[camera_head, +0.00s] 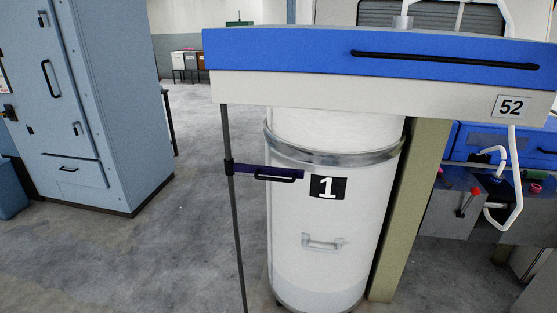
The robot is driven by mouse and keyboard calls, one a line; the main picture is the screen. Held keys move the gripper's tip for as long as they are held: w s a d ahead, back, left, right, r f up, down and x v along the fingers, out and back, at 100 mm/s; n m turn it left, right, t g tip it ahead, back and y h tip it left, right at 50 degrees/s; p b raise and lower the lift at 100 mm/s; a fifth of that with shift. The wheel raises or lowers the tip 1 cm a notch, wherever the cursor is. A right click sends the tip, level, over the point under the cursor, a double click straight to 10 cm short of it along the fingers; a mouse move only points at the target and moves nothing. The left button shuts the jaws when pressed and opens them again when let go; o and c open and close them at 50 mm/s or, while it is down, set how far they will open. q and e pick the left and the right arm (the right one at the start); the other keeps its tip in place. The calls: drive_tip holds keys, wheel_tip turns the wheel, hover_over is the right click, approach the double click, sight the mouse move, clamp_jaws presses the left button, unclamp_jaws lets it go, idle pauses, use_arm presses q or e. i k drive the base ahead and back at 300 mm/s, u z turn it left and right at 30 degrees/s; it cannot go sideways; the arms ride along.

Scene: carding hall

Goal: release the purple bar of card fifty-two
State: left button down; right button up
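Card fifty-two is marked by a "52" plate (511,106) on the right end of its white and blue head (440,65). The purple bar (284,172) is a short horizontal bar with a black handle (276,179). It joins a thin dark upright post (232,190) at its left and reaches in front of a white can (335,220). A black plate with a white "1" (328,187) sits just right of the bar's end. I cannot tell whether the bar is latched. Neither of my grippers shows in the head view.
A tall blue-grey cabinet (85,100) stands at the left. A beige column (410,210) stands right of the can, with machine parts and white hoses (515,180) beyond it. Grey floor (130,255) is open between cabinet and post.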

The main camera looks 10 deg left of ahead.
sight(231, 167)
drive_tip(key=z, duration=0.1)
drive_tip(key=i, duration=1.15)
drive_tip(key=u, duration=0.15)
